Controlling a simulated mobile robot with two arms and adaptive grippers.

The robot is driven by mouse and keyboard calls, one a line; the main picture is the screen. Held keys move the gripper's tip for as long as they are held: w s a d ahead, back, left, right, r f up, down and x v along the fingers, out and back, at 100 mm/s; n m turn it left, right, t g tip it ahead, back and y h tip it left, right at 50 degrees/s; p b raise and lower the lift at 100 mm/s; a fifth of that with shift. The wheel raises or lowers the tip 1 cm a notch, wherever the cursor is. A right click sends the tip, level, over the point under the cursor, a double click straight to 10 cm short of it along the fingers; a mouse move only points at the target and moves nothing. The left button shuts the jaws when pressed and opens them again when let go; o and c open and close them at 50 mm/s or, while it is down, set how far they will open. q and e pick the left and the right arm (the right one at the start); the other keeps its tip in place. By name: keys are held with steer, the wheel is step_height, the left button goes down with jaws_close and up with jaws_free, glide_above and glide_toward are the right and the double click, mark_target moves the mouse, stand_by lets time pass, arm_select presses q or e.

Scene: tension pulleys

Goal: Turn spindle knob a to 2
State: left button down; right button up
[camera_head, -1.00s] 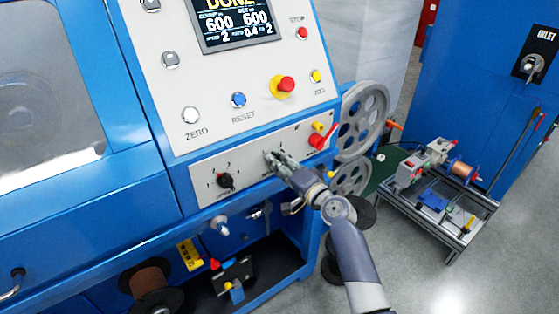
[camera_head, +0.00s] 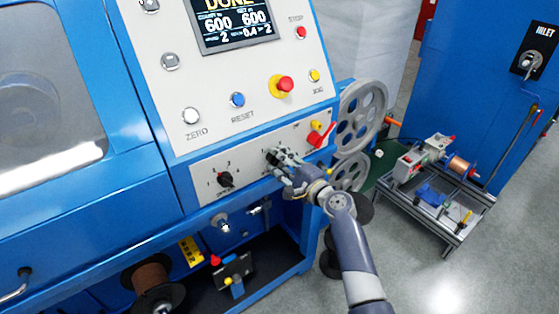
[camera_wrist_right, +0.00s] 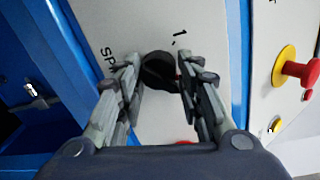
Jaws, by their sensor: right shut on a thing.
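A black knob (camera_wrist_right: 158,70) sits between the fingertips of my right gripper (camera_wrist_right: 160,75) in the right wrist view. Part of a label starting "SP" and a "1" mark show beside it. The fingers hide much of its scale, so its exact setting cannot be read. In the head view my right gripper (camera_head: 276,160) is shut on this knob on the sloped lower panel (camera_head: 245,165). A second black knob (camera_head: 225,179), with a numbered scale around it, stands free to the left. My left gripper is not in view.
A red handle (camera_head: 317,138) and a yellow knob (camera_head: 317,126) sit just right of my gripper. Above are a red stop button on a yellow collar (camera_head: 284,85), a blue button (camera_head: 238,100) and a screen (camera_head: 235,25). Grey wheels (camera_head: 360,118) stand at the panel's right end.

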steer(key=shift+f, duration=0.15)
steer(key=o, duration=1)
steer(key=shift+s, duration=0.1)
steer(key=v, duration=1.2)
